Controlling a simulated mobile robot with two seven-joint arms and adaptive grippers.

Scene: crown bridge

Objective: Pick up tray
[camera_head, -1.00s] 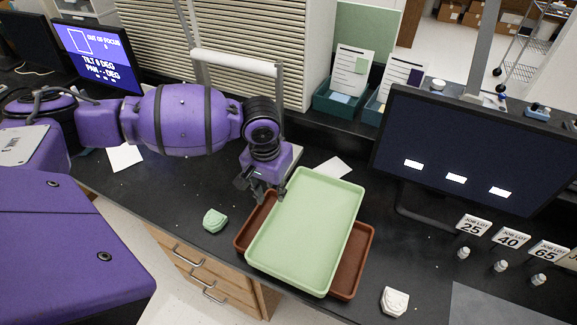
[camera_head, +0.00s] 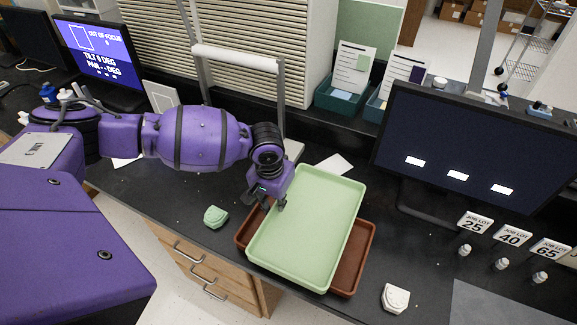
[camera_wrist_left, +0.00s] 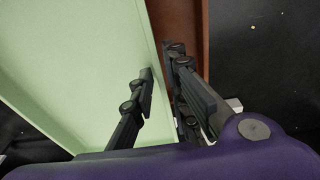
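A pale green tray (camera_head: 308,228) lies on top of a reddish-brown tray (camera_head: 357,256) on the black counter, turned slightly so brown edges show at the left and right. My left gripper (camera_head: 268,199) is at the green tray's left rim, pointing down. In the left wrist view, one finger of the left gripper (camera_wrist_left: 162,76) is over the green tray's inside (camera_wrist_left: 85,70) and the other is outside, over the brown tray (camera_wrist_left: 187,22). A small gap shows between the fingers, with the rim running there; I cannot tell whether they touch it. My right gripper is out of view.
A green dental model (camera_head: 215,217) sits left of the trays and a white one (camera_head: 395,298) to their right. A dark monitor (camera_head: 470,150) stands behind right. Number cards (camera_head: 510,236) and small bottles stand at the right. Teal bins (camera_head: 340,97) are at the back.

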